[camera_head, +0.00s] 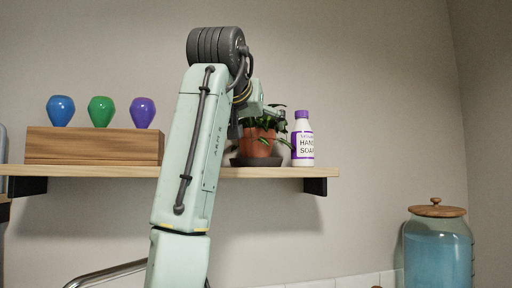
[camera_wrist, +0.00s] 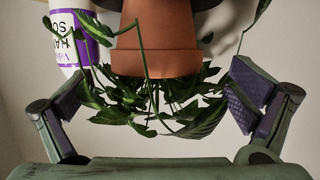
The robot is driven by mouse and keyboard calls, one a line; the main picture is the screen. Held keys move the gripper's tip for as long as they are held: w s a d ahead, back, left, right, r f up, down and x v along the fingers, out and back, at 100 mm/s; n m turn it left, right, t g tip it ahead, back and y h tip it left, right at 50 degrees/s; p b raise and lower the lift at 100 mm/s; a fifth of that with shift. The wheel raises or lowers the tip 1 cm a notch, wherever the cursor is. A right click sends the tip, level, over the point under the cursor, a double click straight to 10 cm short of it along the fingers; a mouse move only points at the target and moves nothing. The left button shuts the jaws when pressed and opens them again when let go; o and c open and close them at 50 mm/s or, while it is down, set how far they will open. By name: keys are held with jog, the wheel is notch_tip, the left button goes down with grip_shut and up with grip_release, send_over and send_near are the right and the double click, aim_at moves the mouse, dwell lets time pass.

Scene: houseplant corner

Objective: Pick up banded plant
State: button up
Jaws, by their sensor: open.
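The potted plant, with green leaves and a terracotta pot (camera_head: 258,145), stands upright on a dark saucer (camera_head: 258,162) on the wooden shelf. My arm hides its left side in the head view. In the wrist view the plant appears upside down, with its terracotta pot (camera_wrist: 155,35) at top centre and leaves hanging below. My gripper (camera_wrist: 160,98) is open, one finger on each side of the leaves, with the pot farther up the picture between them. Leaf tips come close to the right finger; I cannot tell if they touch. In the head view my arm mostly hides the gripper.
A white and purple hand soap bottle (camera_head: 302,140) stands right of the plant; it also shows near the left finger in the wrist view (camera_wrist: 69,38). A wooden box (camera_head: 95,146) with blue, green and purple knobs is on the shelf (camera_head: 315,172) at left. A blue jar (camera_head: 437,250) stands lower right.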

jog(key=p+x, duration=0.1)
jog(key=x, duration=0.3)
jog(key=shift+w+d+f, duration=0.15)
jog(key=shift+d+f, duration=0.1)
jog(key=shift+f, duration=0.05)
jog(key=shift+c, duration=0.6)
jog(key=c, duration=1.5)
